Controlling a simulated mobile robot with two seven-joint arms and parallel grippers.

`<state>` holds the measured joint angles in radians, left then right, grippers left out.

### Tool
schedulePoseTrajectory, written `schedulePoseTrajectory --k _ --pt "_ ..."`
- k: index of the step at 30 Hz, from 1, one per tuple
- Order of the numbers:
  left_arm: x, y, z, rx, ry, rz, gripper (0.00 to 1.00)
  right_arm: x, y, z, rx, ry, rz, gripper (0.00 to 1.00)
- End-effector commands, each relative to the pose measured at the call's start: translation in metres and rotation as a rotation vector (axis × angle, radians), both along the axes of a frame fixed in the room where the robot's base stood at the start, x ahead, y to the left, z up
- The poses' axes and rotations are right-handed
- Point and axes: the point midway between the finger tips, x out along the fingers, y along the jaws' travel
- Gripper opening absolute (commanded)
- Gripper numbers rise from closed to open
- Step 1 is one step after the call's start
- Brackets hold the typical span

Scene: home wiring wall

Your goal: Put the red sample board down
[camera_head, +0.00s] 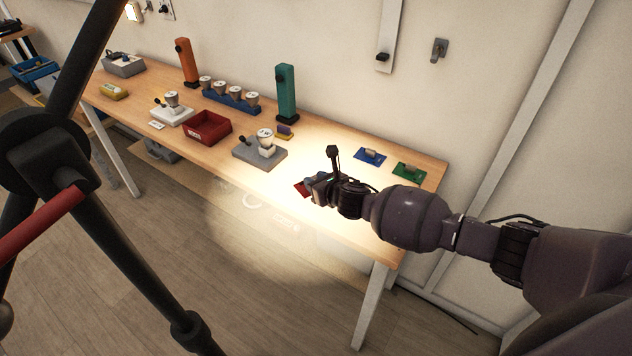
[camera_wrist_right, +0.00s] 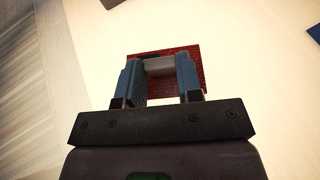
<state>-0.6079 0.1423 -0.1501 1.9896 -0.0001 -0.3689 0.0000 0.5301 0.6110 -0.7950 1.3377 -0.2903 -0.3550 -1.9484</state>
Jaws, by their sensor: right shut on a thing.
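The red sample board (camera_wrist_right: 198,66) shows in the right wrist view as a dark red square with a light grey block (camera_wrist_right: 158,67) on it. My right gripper (camera_wrist_right: 160,75) has its two blue fingers on either side of the block and is shut on it. In the head view the red sample board (camera_head: 300,189) peeks out at the left of my right gripper (camera_head: 313,188), over the front edge area of the wooden table. Whether the board touches the table I cannot tell. My left gripper is not in view.
A blue board (camera_head: 370,156) and a green board (camera_head: 408,171) lie at the table's right end. A grey plate (camera_head: 260,155) with a white cup-like part, a red tray (camera_head: 207,127) and a teal post (camera_head: 286,94) stand farther left. The wooden tabletop (camera_head: 345,215) is clear near the gripper.

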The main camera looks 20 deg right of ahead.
Motion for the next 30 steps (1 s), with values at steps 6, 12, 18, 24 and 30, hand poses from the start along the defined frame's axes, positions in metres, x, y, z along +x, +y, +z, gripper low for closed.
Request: schedulePoseTrajectory --k 6,12,18,24,30 --pt "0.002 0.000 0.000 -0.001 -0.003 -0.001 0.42 0.000 0.000 -0.002 0.000 0.000 0.000 0.10" --pt "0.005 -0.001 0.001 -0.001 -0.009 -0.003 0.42 0.000 0.000 -0.001 0.000 0.000 0.000 0.58" --pt "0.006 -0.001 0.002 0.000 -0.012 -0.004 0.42 0.000 0.000 -0.001 0.000 0.000 0.000 0.58" --pt "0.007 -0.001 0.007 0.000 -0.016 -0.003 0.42 -0.005 -0.002 0.004 -0.001 -0.001 0.000 0.58" --pt "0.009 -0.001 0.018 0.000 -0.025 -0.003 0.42 -0.031 -0.010 0.017 -0.002 -0.003 0.001 0.58"
